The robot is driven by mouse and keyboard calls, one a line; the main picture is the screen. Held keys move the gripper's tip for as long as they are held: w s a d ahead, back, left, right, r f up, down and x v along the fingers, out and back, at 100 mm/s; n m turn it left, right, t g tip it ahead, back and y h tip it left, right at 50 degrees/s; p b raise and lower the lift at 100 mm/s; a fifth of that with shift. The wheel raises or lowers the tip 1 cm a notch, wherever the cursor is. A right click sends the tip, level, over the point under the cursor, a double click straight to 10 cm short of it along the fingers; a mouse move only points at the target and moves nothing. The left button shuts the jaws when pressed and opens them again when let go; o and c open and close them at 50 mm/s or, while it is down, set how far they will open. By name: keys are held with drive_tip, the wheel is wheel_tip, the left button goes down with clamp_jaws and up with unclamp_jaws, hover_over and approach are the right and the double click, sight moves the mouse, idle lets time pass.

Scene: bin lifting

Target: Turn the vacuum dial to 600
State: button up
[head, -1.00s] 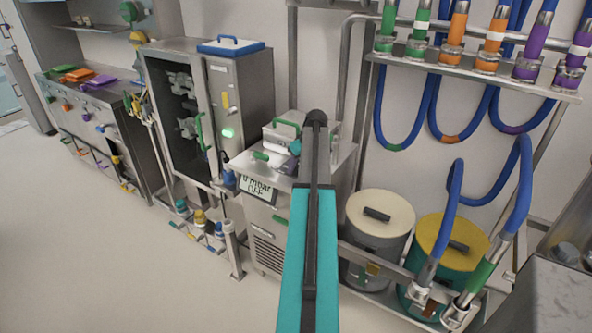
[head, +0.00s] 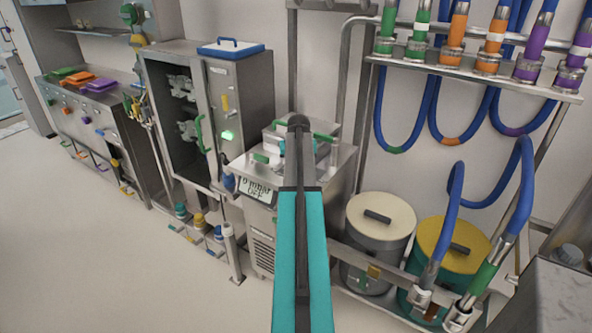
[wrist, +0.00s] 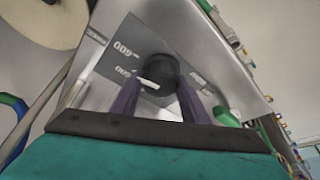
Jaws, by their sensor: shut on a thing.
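The black round dial (wrist: 158,68) with a white pointer mark shows in the wrist view on a grey plate with upside-down number labels. One label reads 600 (wrist: 125,50); a second, blurred label (wrist: 126,72) sits below it. The pointer's left end lies near that lower label, below the 600. My gripper (wrist: 159,85) is shut on the dial, one dark purple finger on each side. In the head view, my own arm hides the dial and fingertips. The pump unit's display (head: 257,189) there reads 0 mbar OFF.
A steel cabinet (head: 240,95) with a green handle stands left of the pump unit. Cream-lidded (head: 380,222) and yellow-lidded (head: 452,243) drums stand to the right, below hanging blue hoses (head: 390,140). The floor at left is clear.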

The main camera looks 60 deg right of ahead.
drive_tip(key=shift+m, duration=0.3)
drive_tip(key=o, duration=1.1)
drive_tip(key=shift+c, duration=0.2)
drive_tip(key=shift+r, duration=0.1)
drive_tip(key=b+v, duration=0.2)
drive_tip(key=v, duration=1.1)
drive_tip(key=shift+a+r, duration=0.15)
drive_tip(key=shift+r, duration=0.1)
